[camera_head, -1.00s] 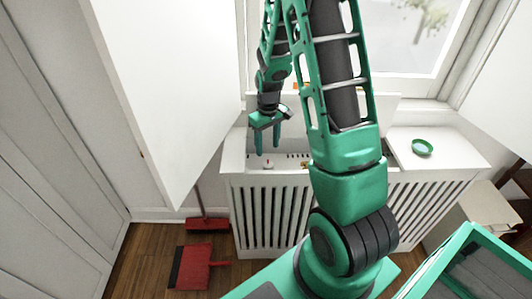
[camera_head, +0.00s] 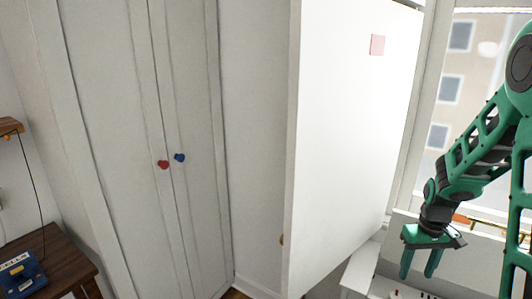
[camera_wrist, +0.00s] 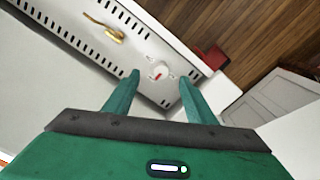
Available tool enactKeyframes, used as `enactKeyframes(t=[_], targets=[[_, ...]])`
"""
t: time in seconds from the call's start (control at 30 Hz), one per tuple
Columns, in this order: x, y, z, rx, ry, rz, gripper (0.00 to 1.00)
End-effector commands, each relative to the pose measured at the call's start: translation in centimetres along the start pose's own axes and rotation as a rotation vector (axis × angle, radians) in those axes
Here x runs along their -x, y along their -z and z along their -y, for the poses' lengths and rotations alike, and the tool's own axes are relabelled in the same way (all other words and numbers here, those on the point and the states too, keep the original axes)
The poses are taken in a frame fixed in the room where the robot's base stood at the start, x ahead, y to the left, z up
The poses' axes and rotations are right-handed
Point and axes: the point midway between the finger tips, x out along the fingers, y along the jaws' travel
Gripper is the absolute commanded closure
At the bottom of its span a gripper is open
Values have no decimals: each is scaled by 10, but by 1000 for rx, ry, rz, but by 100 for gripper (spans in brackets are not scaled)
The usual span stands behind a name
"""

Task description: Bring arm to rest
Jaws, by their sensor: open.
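My green arm reaches in at the right side of the head view. My gripper (camera_head: 421,263) hangs with its fingers down, to the right of the open white shutter panel (camera_head: 350,140). In the wrist view my gripper (camera_wrist: 158,88) has its two green fingers spread apart with nothing between them. Beyond the fingertips lies the white radiator cover (camera_wrist: 75,40) with slotted vents. A small whitish object with a red mark (camera_wrist: 158,72) sits on it, apart from the fingers.
A brass-coloured item (camera_wrist: 104,28) lies on the radiator cover. A white wardrobe (camera_head: 110,130) has a red knob (camera_head: 162,164) and a blue knob (camera_head: 179,157). A dark wooden table (camera_head: 52,255) with a blue box (camera_head: 22,273) stands at left. A red dustpan-like thing (camera_wrist: 210,58) is near the wood floor.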

Motion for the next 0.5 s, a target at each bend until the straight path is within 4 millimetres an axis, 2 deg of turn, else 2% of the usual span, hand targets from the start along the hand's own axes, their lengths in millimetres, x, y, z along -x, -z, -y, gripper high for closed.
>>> enactKeyframes(t=[0.03,0.2,0.5], targets=[[16,-12,-2,-26,-4,-6,49],[57,-55,-4,-118,-9,-3,49],[110,-139,-1,-282,-6,1,49]])
